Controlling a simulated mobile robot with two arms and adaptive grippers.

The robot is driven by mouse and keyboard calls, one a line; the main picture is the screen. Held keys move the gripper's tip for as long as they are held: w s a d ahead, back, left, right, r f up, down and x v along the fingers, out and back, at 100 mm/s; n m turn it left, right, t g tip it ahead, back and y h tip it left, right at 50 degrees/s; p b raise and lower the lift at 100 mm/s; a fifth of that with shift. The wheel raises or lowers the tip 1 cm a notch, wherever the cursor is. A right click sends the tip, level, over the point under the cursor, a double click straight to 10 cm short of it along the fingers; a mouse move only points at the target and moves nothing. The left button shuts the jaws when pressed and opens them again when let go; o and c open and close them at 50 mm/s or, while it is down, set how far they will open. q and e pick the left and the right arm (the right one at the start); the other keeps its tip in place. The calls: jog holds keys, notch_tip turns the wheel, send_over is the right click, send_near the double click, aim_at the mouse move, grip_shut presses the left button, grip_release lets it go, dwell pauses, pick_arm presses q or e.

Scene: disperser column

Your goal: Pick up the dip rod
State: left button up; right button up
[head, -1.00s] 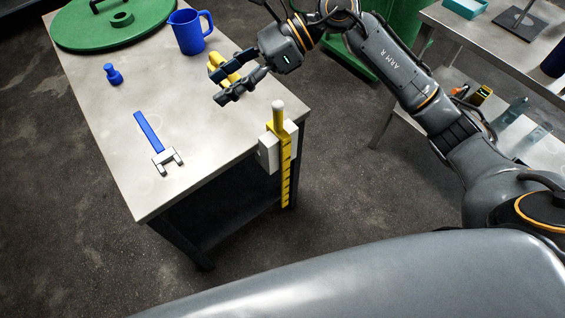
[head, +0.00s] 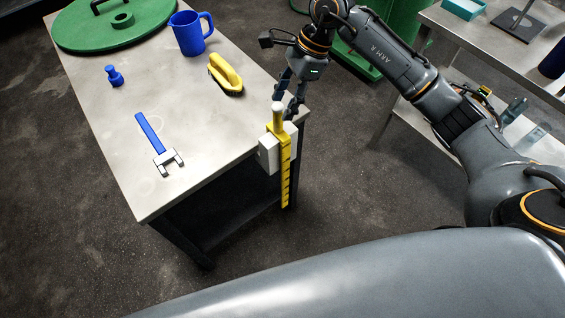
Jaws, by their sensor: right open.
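The yellow dip rod (head: 285,178) hangs upright in a white holder (head: 268,154) on the side of the table, near its right front corner. Its pale yellow handle (head: 277,116) sticks up above the tabletop edge. My right gripper (head: 284,108) points down at the handle, with its dark fingers open. The fingers show behind and beside the handle; whether they touch it I cannot tell. My left gripper is not in view.
On the table (head: 205,150) are a blue wrench-like tool (head: 152,134), a small blue bottle (head: 114,76), a blue jug (head: 191,34), a yellow brush (head: 225,72) and a green lid (head: 115,22). A steel bench (head: 470,45) stands at right.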

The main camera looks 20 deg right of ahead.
aim_at(278, 115)
jog(key=shift+p+x, duration=0.7)
jog(key=shift+x, duration=1.95)
jog(key=shift+w+d, duration=0.2)
jog(key=shift+d, duration=0.05)
grip_shut()
